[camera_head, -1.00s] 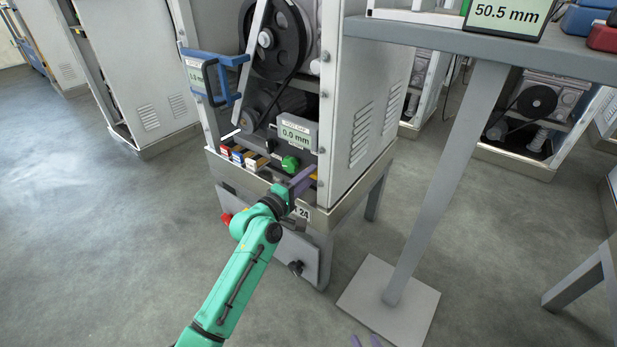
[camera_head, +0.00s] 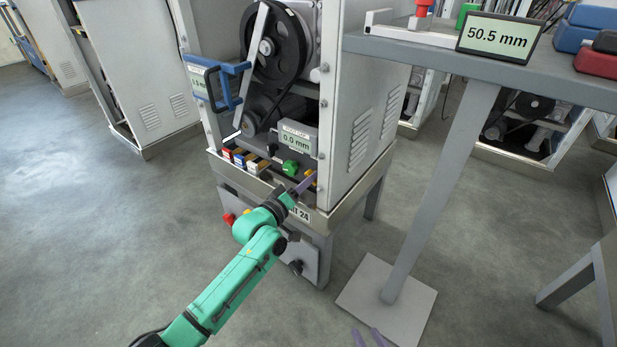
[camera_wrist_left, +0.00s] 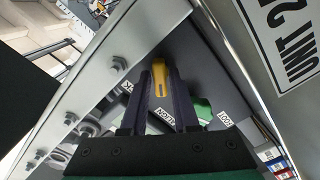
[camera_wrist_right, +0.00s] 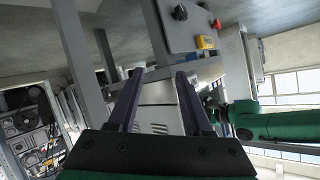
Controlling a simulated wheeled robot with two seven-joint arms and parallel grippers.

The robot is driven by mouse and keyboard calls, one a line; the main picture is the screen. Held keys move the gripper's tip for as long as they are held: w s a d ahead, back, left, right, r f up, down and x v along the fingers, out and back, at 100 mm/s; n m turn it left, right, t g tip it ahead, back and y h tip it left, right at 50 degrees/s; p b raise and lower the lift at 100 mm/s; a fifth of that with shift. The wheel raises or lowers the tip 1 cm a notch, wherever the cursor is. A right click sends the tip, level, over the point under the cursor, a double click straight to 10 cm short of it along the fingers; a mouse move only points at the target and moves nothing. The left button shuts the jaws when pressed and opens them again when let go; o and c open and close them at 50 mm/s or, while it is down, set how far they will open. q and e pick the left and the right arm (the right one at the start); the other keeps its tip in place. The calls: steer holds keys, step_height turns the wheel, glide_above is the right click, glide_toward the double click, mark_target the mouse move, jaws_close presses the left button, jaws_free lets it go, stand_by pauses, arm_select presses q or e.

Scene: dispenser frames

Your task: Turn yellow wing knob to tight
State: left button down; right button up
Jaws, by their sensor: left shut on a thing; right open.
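The yellow wing knob (camera_wrist_left: 158,80) stands between my left gripper's fingers (camera_wrist_left: 159,72) in the left wrist view, and the jaws are shut on it. In the head view the knob is a small yellow patch (camera_head: 310,174) inside the front right corner of the machine, at the fingertips of my left gripper (camera_head: 306,182).
A green knob (camera_head: 290,167) and a display reading 0.0 mm (camera_head: 296,138) are left of the yellow knob. The machine's side panel (camera_head: 362,110) rises close on the right. A table leg (camera_head: 440,190) with a wide foot plate stands further right. The floor at left is clear.

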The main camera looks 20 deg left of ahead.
arm_select(q)
steer(key=shift+m+p, duration=0.4)
steer(key=shift+m, duration=0.6)
steer(key=shift+m+p, duration=0.4)
steer(key=shift+m, duration=1)
steer(key=shift+m+p, duration=0.55)
steer(key=shift+m, duration=0.35)
steer(key=shift+m+p, duration=0.55)
steer(key=shift+m, duration=1.35)
arm_select(e)
steer(key=shift+d+r+n+g+h, duration=0.2)
steer(key=shift+d+r+g+h, duration=0.25)
steer(key=shift+d+r+g, duration=0.55)
steer(key=shift+d+r+n+g+h, duration=0.2)
steer(key=shift+d+r+g+h, duration=0.25)
steer(key=shift+d+r+g, duration=0.55)
arm_select(q)
steer(key=shift+f, duration=0.1)
arm_select(e)
steer(key=shift+s+d+f, duration=0.1)
steer(key=shift+d+f, duration=0.1)
steer(key=shift+f, duration=0.05)
arm_select(q)
steer(key=c, duration=0.8)
jaws_free()
